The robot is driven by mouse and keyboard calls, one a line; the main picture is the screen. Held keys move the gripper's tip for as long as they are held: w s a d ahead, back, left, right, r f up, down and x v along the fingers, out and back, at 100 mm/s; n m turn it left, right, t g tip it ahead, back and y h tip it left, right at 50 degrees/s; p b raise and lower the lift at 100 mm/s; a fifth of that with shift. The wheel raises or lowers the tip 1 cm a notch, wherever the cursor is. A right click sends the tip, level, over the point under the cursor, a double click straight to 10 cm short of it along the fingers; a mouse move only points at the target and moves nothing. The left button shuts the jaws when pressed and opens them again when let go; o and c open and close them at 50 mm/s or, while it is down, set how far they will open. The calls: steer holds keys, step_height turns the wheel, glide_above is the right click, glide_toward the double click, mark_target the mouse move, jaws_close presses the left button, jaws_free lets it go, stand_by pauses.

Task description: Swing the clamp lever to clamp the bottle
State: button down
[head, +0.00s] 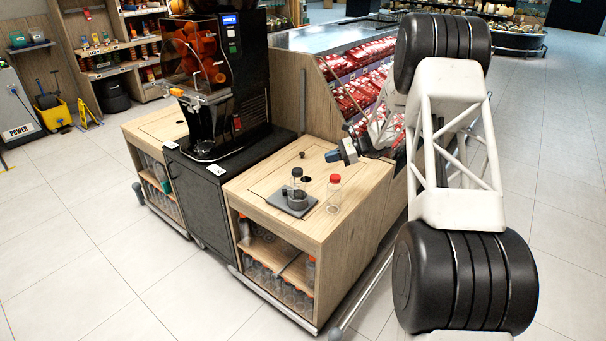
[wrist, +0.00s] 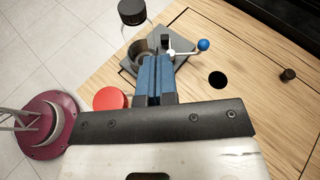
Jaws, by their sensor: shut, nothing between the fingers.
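A grey clamp fixture (head: 285,206) sits on the wooden counter; it also shows in the wrist view (wrist: 185,50). A black cap (head: 297,172) stands over its round grey holder (head: 297,199); the cap also shows in the wrist view (wrist: 132,12). The bottle under it is hard to make out. In the wrist view the clamp lever (wrist: 185,51) is a thin metal bar with a blue ball (wrist: 203,44), pointing right. My gripper (wrist: 154,60) is shut and empty, its blue fingertips appearing close to the holder and lever pivot; contact cannot be told. In the head view my gripper (head: 333,156) is above the counter.
A clear bottle with a red cap (head: 335,179) stands beside the fixture; its cap is left of my fingers in the wrist view (wrist: 110,98). The counter (head: 262,180) has a dark hole (wrist: 217,79) and a small knob (wrist: 288,74). The juicer (head: 215,75) stands to the left.

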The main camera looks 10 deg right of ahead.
steer(key=w+d+f+m, duration=0.1)
steer(key=w+f, duration=0.1)
steer(key=f, duration=0.1)
steer(key=w+d+f+m+t+y, duration=0.1)
steer(key=w+d+f, duration=0.1)
steer(key=f, duration=0.2)
steer(key=w+d+f+m+t+y, duration=0.1)
steer(key=w+f, duration=0.2)
steer(key=f, duration=0.1)
steer(key=shift+d, duration=0.25)
steer(key=shift+a, duration=0.15)
steer(key=x, duration=1.3)
steer(key=shift+a, duration=0.35)
steer(key=shift+w+a+g, duration=0.1)
steer(key=shift+a+g, duration=0.05)
steer(key=shift+g, duration=0.15)
steer(key=shift+w+a+n+g, duration=0.2)
steer(key=shift+a+n+g, duration=0.2)
steer(key=shift+n+g, duration=0.45)
steer(key=shift+w+a+n+g, duration=0.15)
steer(key=shift+a+n+g, duration=0.25)
steer(key=shift+n+g, duration=0.4)
steer(key=shift+w+a+m, duration=0.1)
steer(key=shift+a+m, duration=0.15)
steer(key=shift+a, duration=1.8)
steer(key=shift+s+a, duration=0.25)
